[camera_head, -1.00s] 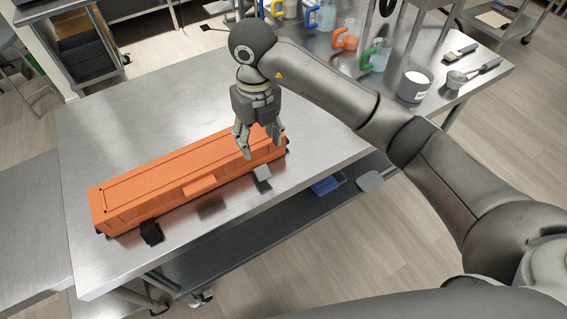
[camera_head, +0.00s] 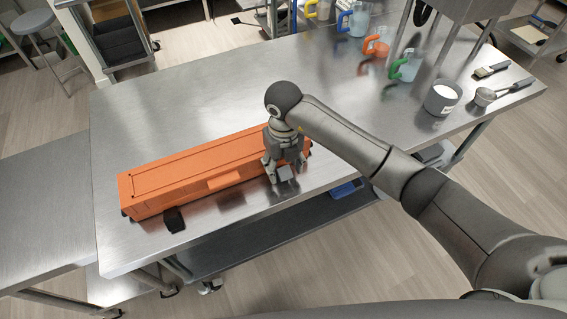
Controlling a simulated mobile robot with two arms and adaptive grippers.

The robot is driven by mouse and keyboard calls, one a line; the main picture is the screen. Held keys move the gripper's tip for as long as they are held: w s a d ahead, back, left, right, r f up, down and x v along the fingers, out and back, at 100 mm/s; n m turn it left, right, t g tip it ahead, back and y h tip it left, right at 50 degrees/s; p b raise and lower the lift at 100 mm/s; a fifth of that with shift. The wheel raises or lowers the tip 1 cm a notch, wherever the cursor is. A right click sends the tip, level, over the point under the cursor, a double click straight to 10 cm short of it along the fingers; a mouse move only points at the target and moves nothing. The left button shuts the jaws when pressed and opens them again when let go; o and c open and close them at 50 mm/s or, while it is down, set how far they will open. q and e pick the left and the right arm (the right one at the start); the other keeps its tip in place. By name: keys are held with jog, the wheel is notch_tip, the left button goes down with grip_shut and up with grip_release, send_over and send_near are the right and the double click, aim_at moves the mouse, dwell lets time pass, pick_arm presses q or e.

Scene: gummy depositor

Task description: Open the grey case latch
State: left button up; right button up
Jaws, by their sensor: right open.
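A long orange case (camera_head: 200,170) lies closed on the steel table. The grey latch (camera_head: 285,174) is at the right end of its front side, and a black latch (camera_head: 174,219) sticks out near the left end. My right gripper (camera_head: 284,177) points down at the case's right end, with its open fingers around or just beside the grey latch. I cannot tell whether they touch it. The gripper partly hides the case's right end. My left gripper is not in view.
Several jugs with coloured handles (camera_head: 405,69) stand at the back right of the steel table (camera_head: 200,110). A white-filled container (camera_head: 443,97), a scoop (camera_head: 486,96) and a brush (camera_head: 491,70) are at the right. The table left of the case is bare.

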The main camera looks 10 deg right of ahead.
jog(key=shift+c, duration=0.7)
jog(key=c, duration=0.9)
jog(key=shift+s+d+f+t+b, duration=0.15)
jog(key=shift+f+t+b, duration=0.2)
jog(key=shift+b, duration=0.25)
jog(key=t+b, duration=0.1)
jog(key=b, duration=0.2)
jog(key=s+f+t+y+b, duration=0.1)
jog(key=t+b, duration=0.1)
jog(key=b, duration=0.1)
jog(key=shift+d+f+b, duration=0.1)
jog(key=shift+f+b, duration=0.05)
jog(key=shift+b, duration=0.2)
jog(key=shift+s+t+y+b, duration=0.15)
jog(key=shift+t+y+b, duration=0.15)
jog(key=shift+t+b, duration=0.35)
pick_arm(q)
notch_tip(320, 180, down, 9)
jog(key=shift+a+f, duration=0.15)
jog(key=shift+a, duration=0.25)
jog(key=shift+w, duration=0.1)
pick_arm(e)
jog(key=shift+r, duration=0.2)
jog(key=o, duration=1)
jog(key=shift+o, duration=0.2)
